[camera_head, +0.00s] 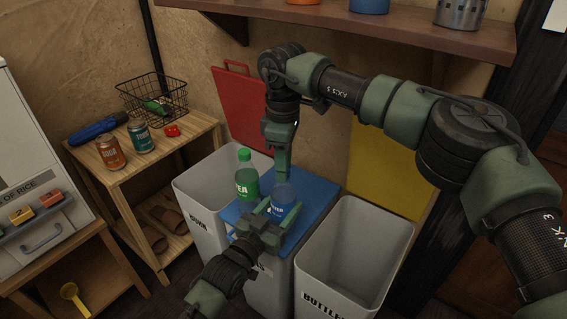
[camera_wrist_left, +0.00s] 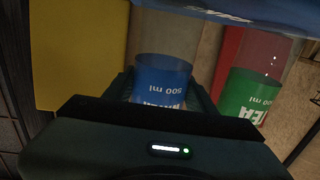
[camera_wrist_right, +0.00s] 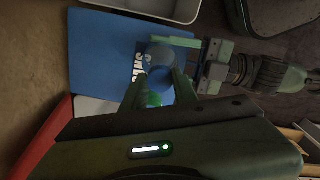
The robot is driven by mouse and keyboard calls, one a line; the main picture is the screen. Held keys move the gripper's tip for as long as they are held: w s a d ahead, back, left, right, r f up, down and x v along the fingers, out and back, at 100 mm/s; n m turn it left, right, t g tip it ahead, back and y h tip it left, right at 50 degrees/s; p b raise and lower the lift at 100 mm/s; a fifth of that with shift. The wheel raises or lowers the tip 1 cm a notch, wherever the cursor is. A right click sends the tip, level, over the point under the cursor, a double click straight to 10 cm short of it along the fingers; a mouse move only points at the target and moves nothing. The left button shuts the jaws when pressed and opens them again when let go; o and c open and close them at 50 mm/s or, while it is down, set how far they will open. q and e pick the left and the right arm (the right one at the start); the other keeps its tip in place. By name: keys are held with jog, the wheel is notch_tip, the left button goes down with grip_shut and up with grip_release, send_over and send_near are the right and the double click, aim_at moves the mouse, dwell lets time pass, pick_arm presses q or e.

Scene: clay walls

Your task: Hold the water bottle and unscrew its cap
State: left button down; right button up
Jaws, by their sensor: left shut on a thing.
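The water bottle (camera_head: 285,208), clear with a blue label, stands upright on the blue bin lid (camera_head: 318,192). It also shows in the left wrist view (camera_wrist_left: 160,82). My left gripper (camera_head: 272,222) is shut around its body from the front. My right gripper (camera_head: 283,172) points down from above at the bottle's top. In the right wrist view its fingers (camera_wrist_right: 161,80) are apart, with the bottle top between or just below them; contact is unclear. The cap is mostly hidden in the head view. A green tea bottle (camera_head: 246,175) stands close by on the left.
An open bin (camera_head: 355,255) stands to the right, another (camera_head: 200,185) to the left. A wooden table (camera_head: 135,165) at left holds cans (camera_head: 110,152) and a wire basket (camera_head: 150,97). A shelf (camera_head: 400,28) overhangs behind my right arm.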

grip_shut()
jog(key=n, duration=1.1)
jog(key=shift+n, duration=0.3)
jog(key=n, duration=0.3)
jog(key=shift+n, duration=0.4)
jog(key=n, duration=0.8)
jog(key=shift+r, duration=0.1)
jog(key=n, duration=3)
jog(key=shift+n, duration=0.3)
